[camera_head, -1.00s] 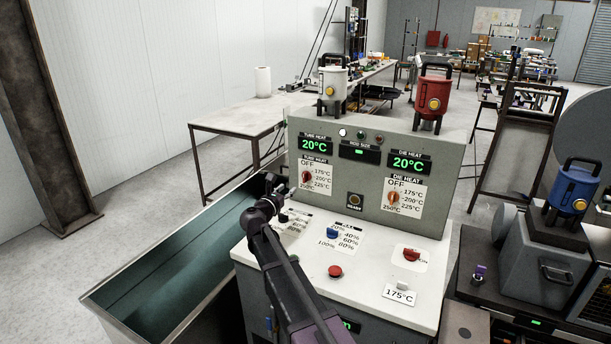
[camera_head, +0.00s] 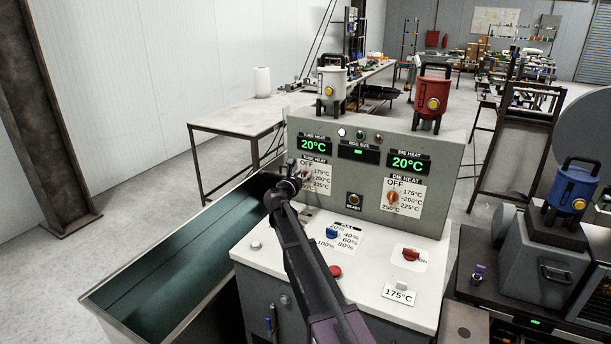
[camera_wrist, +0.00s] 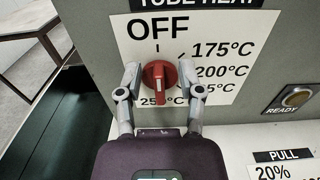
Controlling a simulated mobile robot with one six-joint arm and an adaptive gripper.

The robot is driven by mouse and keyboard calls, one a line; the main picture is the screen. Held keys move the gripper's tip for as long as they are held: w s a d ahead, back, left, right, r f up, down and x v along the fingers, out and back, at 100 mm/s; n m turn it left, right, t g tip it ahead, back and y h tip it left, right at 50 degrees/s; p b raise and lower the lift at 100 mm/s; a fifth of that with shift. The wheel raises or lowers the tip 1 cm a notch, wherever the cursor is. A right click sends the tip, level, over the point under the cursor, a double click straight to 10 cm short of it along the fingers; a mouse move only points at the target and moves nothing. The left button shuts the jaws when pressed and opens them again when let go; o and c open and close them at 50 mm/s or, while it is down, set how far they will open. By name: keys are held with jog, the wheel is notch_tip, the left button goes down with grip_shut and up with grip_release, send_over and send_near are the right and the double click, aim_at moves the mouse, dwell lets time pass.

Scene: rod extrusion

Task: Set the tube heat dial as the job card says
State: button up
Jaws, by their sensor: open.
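The red tube heat dial (camera_wrist: 159,82) is on the upright panel, with its pointer ridge upright toward OFF. Its scale plate (camera_head: 318,172) reads OFF, 175, 200, 225 and 250°C. My gripper (camera_wrist: 158,78) is open, with one finger on each side of the dial; I cannot tell whether they touch it. In the head view my gripper (camera_head: 290,183) hides the dial. The job card (camera_head: 398,295) on the front of the desk reads 175°C. The tube heat display (camera_head: 314,145) reads 20°C.
The orange-red die heat dial (camera_head: 393,198) and its 20°C display (camera_head: 407,163) are to the right. A blue dial (camera_head: 332,233), a red button (camera_head: 336,271) and a red switch (camera_head: 411,254) are on the desk. A green trough (camera_head: 180,270) lies left.

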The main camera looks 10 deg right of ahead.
jog(key=shift+w, duration=0.1)
grip_shut()
jog(key=shift+d+r, duration=0.1)
jog(key=shift+d, duration=0.25)
jog(key=shift+a, duration=0.2)
jog(key=shift+m, duration=0.4)
jog(key=m, duration=0.5)
jog(key=d+m, duration=0.1)
jog(key=m, duration=0.2)
jog(key=shift+s+f, duration=0.35)
jog(key=shift+s, duration=0.05)
